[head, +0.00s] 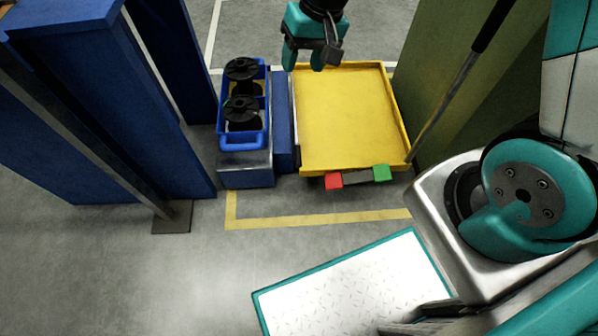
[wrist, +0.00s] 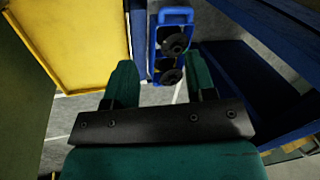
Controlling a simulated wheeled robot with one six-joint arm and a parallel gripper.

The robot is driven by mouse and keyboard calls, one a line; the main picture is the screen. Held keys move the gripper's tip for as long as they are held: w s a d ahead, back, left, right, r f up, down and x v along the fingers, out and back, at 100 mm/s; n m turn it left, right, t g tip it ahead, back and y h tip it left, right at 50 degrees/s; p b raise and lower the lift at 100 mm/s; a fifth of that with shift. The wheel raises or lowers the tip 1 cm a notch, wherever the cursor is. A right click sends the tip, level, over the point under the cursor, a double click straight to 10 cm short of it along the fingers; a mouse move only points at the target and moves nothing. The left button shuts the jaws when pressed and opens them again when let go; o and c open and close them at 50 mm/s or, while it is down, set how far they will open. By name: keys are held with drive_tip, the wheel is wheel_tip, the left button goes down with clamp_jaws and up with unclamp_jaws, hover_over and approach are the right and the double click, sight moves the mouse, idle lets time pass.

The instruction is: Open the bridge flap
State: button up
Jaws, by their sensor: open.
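A yellow panel (head: 350,115) with raised rims lies low in the upper middle of the head view; I cannot tell for sure whether it is the bridge flap. It also shows at the left of the wrist view (wrist: 85,40). A narrow blue upright piece (head: 283,120) stands along its left side. A red block (head: 333,181), a dark bar and a green block (head: 381,173) sit at its near edge. My gripper (head: 304,56) is over the panel's far left corner, open and empty. Its fingers (wrist: 161,84) are apart in the wrist view, touching nothing visible.
A blue tote (head: 243,141) with black spools (head: 242,112) stands left of the panel, on a metal-sided base. Blue uprights (head: 85,60) rise at the left; an olive wall (head: 440,70) and slanted rod (head: 455,90) are at the right. Near floor (head: 150,270) is clear.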

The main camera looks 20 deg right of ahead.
sight(298, 156)
drive_tip(key=w+f+m+b, duration=0.1)
drive_tip(key=f+b, duration=0.5)
drive_tip(key=f, duration=0.8)
drive_tip(key=w+f+m+b, duration=0.1)
drive_tip(key=f+b, duration=0.5)
drive_tip(key=f, duration=0.8)
drive_tip(key=w+d+f+m+h+b, duration=0.1)
drive_tip(key=w+f+b, duration=0.2)
drive_tip(key=f+b, duration=0.4)
drive_tip(key=shift+w+d+f, duration=0.1)
drive_tip(key=shift+w+f, duration=0.05)
drive_tip(key=shift+f, duration=1.6)
drive_tip(key=shift+w+f, duration=0.15)
drive_tip(key=shift+f, duration=1.55)
clamp_jaws()
